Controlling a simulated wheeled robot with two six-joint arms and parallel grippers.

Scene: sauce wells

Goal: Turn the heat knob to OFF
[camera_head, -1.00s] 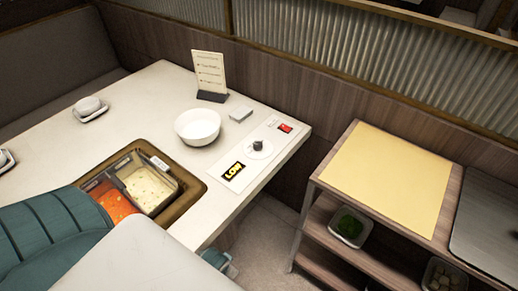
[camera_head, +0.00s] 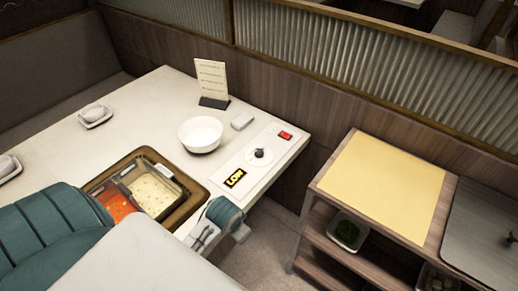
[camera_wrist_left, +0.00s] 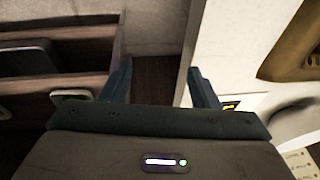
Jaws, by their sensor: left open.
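The heat knob (camera_head: 259,154) is a small dark knob on a round white dial, set in a pale control panel (camera_head: 250,167) near the table's right edge. A black display (camera_head: 235,178) on the panel reads LOW in yellow. The knob's exact pointing direction is too small to tell. My left gripper (camera_wrist_left: 160,75) is open and empty in the left wrist view, its fingers over the gap beside the table. The edge of the display (camera_wrist_left: 231,105) shows just right of its right finger. In the head view a teal part of my arm is at the table's front right edge, apart from the knob. My right gripper is out of view.
A white bowl (camera_head: 200,133), a menu stand (camera_head: 211,84), a small white box (camera_head: 242,121) and a red switch (camera_head: 286,135) are near the knob. A divided pot (camera_head: 177,211) is sunk into the table. A shelf cart (camera_head: 382,185) stands right, across a gap.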

